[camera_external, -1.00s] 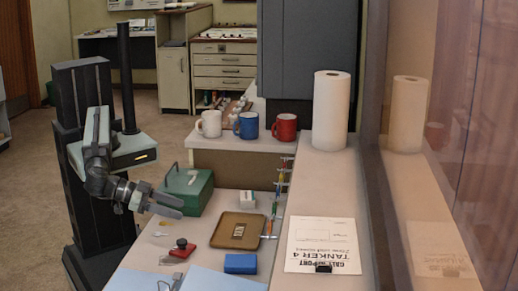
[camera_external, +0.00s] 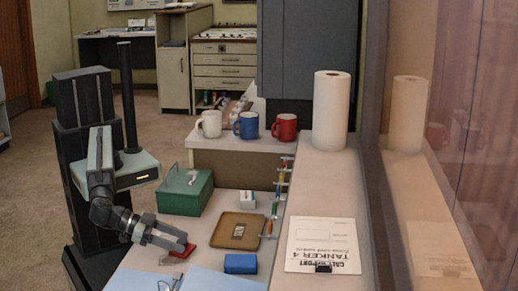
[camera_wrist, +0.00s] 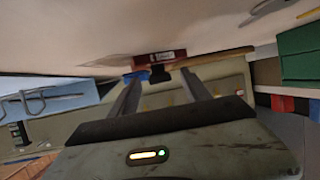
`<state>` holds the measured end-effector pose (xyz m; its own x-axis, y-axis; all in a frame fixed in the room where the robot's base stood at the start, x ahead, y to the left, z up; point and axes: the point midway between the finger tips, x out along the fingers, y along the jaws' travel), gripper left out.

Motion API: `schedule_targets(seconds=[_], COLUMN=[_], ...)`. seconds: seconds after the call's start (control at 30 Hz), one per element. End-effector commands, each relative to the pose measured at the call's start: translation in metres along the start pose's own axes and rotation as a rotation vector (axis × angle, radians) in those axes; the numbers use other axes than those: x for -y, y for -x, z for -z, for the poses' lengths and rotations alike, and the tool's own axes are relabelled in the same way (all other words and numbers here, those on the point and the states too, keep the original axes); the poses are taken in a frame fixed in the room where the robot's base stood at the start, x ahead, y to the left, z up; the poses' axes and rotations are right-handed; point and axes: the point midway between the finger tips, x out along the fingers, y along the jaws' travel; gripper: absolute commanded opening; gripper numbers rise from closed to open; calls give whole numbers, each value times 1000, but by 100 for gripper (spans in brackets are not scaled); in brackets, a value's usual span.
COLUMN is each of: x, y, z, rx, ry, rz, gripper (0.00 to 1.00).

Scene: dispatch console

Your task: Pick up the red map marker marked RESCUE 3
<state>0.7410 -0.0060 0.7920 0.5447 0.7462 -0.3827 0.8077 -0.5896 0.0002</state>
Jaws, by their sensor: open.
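The red map marker (camera_external: 184,251) sits on the desk, partly hidden by my gripper in the outside view. In the wrist view the marker (camera_wrist: 172,55) shows upside down, as a red block with a light-lettered label too small to read and a black knob. My gripper (camera_external: 180,243) is low over the desk at the marker. In the wrist view my gripper (camera_wrist: 162,78) is open, its two fingers apart with the knob in line with the gap between their tips. I cannot tell whether the fingers touch the marker.
A blue box (camera_external: 240,264) lies right of the marker, and a tan tray (camera_external: 220,240) lies behind it. A green box (camera_external: 185,198) stands at back left. Blue papers (camera_external: 215,282) with spectacles lie in front. A TANKER 4 sheet (camera_external: 322,232) lies on the right.

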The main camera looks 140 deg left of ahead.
Motion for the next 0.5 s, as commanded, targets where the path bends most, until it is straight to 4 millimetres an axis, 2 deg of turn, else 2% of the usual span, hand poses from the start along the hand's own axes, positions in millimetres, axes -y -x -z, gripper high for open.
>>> schedule_targets(seconds=[0.03, 0.1, 0.27, 0.3, 0.5], x=[0, 0, 1, 1, 1], y=[-12, -17, -17, -17, -17], z=[-3, -2, 0, 0, 0], rx=[0, 0, 0, 0, 0], ry=[1, 0, 0, 0, 0], rz=[3, 2, 0, 0, 0], gripper=[56, 56, 56, 53, 0])
